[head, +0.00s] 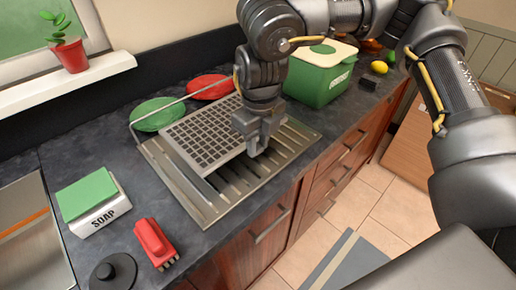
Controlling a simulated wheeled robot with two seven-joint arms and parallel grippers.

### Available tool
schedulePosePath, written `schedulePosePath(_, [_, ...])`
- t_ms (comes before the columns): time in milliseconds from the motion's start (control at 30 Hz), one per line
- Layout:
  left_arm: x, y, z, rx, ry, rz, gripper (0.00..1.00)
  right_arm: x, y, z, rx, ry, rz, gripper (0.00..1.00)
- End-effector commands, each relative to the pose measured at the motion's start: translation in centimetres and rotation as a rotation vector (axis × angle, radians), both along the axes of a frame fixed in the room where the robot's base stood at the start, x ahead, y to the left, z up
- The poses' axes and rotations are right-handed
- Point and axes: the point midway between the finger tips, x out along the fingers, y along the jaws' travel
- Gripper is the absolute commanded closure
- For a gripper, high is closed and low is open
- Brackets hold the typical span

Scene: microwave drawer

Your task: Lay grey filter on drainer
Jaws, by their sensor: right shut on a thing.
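The grey filter (200,133) is a flat rectangular grid panel. It is over the metal drainer (220,198), slightly tilted, covering its back and left part. I cannot tell whether the filter rests fully on the drainer or is held just above it. My right gripper (253,148) points down at the filter's right edge and is shut on it. The drainer's ribbed front and right part shows bare. A wire rack rim of the drainer rises behind the filter. My left gripper is not in view.
Green (157,114) and red (210,87) plates stand behind the drainer. A soap box with green sponge (92,201), a red brush (154,242) and a black lid (113,272) lie left. A green bin (320,75) stands right. A sink (32,240) is at the far left.

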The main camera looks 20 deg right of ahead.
Motion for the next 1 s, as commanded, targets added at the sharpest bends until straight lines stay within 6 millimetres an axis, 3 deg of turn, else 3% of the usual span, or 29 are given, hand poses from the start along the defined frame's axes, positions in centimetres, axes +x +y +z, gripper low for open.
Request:
schedulePosePath(267, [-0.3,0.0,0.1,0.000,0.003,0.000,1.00,0.6,-0.3,-0.8,0.001,-0.001,-0.001,1.00])
schedulePosePath(600, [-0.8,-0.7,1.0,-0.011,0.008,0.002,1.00,1.1,-0.7,-4.5,0.001,0.001,-0.001,1.00])
schedulePosePath(967, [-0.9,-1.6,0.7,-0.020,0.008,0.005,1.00,1.1,-0.7,-5.0,0.000,-0.001,-0.001,1.00])
schedulePosePath(1000, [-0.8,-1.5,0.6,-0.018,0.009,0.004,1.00,1.1,-0.7,-5.0,0.000,0.000,-0.001,0.74])
